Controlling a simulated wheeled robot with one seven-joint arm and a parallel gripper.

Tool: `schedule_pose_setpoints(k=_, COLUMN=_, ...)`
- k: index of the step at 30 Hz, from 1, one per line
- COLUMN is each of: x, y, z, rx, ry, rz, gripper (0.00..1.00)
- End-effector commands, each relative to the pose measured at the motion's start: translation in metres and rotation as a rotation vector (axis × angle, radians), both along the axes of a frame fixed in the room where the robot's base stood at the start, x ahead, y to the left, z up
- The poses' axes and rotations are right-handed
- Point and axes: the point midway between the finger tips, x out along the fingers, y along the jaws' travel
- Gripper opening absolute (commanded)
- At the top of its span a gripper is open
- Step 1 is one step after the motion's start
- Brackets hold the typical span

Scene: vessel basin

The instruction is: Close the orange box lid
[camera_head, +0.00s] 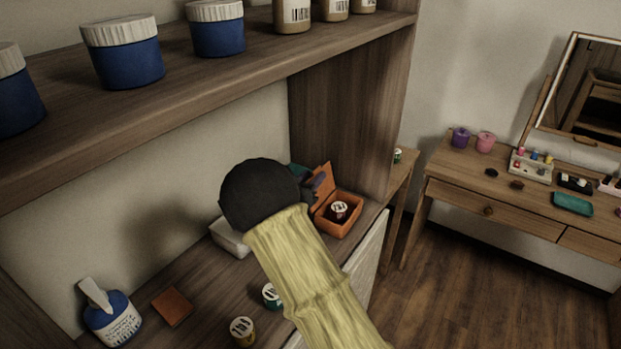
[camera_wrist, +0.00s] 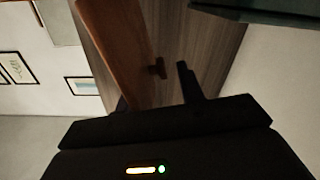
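The orange box (camera_head: 338,226) stands on the lower shelf near its right end, with a small white-lidded jar (camera_head: 339,210) inside. Its lid (camera_head: 326,181) is raised, tilted up at the back of the box. In the wrist view the lid (camera_wrist: 118,45) is a large orange-brown panel close to the fingers, with a small dark tab (camera_wrist: 157,70) on its edge. My gripper (camera_head: 312,183) is beside the raised lid, mostly hidden by my dark wrist. In the wrist view my gripper (camera_wrist: 155,90) appears open, one finger clear and the other partly hidden by the lid. Contact cannot be told.
A white box (camera_head: 230,238) sits left of my wrist. Small jars (camera_head: 243,331), an orange-brown flat square (camera_head: 172,306) and a blue bottle (camera_head: 112,322) stand on the lower shelf. An upper shelf (camera_head: 200,92) with blue jars overhangs. A wooden side panel (camera_head: 345,115) rises behind the box.

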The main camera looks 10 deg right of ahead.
Motion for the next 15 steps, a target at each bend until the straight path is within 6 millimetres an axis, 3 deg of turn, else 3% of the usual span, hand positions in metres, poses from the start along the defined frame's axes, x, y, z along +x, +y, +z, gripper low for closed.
schedule_pose_setpoints(k=1, x=-0.0001, y=0.0002, z=0.0000, rx=0.000, ry=0.000, rz=0.000, gripper=0.34)
schedule_pose_setpoints(k=6, x=-0.0002, y=0.0003, z=0.0000, rx=0.000, ry=0.000, rz=0.000, gripper=0.01)
schedule_pose_setpoints(k=15, x=-0.0004, y=0.0004, z=-0.0002, rx=0.006, ry=-0.005, rz=0.001, gripper=0.00)
